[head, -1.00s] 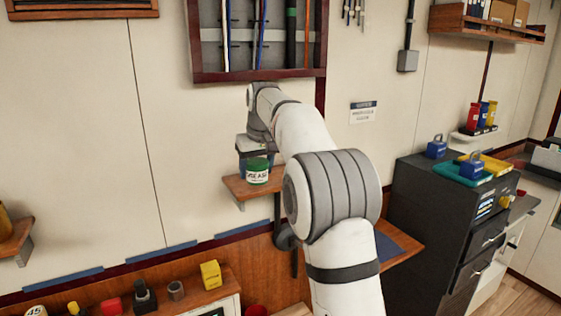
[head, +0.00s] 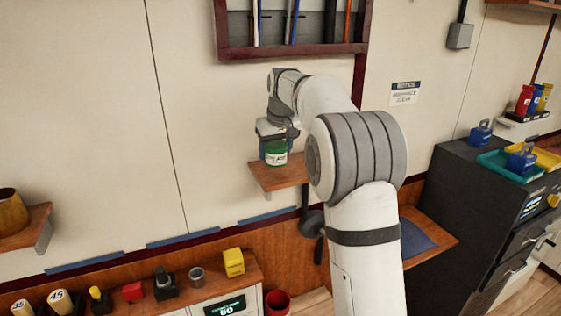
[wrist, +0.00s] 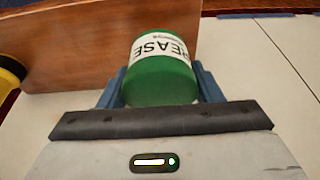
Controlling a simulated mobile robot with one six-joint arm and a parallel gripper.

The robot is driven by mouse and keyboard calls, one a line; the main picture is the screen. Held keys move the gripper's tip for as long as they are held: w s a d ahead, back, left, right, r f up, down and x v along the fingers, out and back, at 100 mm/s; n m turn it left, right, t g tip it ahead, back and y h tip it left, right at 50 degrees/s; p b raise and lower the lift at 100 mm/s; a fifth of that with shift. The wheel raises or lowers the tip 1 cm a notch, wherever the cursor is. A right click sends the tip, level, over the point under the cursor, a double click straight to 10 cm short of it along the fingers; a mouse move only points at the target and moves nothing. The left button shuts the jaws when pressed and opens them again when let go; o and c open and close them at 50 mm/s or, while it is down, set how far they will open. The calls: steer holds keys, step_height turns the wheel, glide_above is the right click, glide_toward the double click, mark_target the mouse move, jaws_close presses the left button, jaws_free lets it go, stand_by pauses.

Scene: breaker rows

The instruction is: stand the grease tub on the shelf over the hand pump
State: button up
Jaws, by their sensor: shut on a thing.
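The green grease tub (head: 277,154) has a white label and is upright in the head view. It shows large in the wrist view (wrist: 162,70), with its label lettering upside down. My gripper (head: 273,148) is shut on the tub, with its blue fingers on both sides in the wrist view (wrist: 161,88). The tub is at the small wooden shelf (head: 285,181); I cannot tell whether its base touches the board. The dark hand pump (head: 312,222) is on the wall below this shelf, partly hidden by my arm.
Another wall shelf with a brown pot (head: 10,212) is at the far left. A lower wooden ledge (head: 215,289) holds several small items, including a yellow box (head: 234,262). A dark cabinet (head: 455,200) with trays stands at right. A wall rack (head: 290,50) hangs above my gripper.

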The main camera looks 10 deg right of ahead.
mark_target(276, 163)
steer(key=shift+d+f+p, duration=0.1)
steer(key=shift+f+p, duration=0.3)
steer(key=shift+f, duration=1.65)
steer(key=shift+f, duration=0.15)
steer(key=o, duration=1.2)
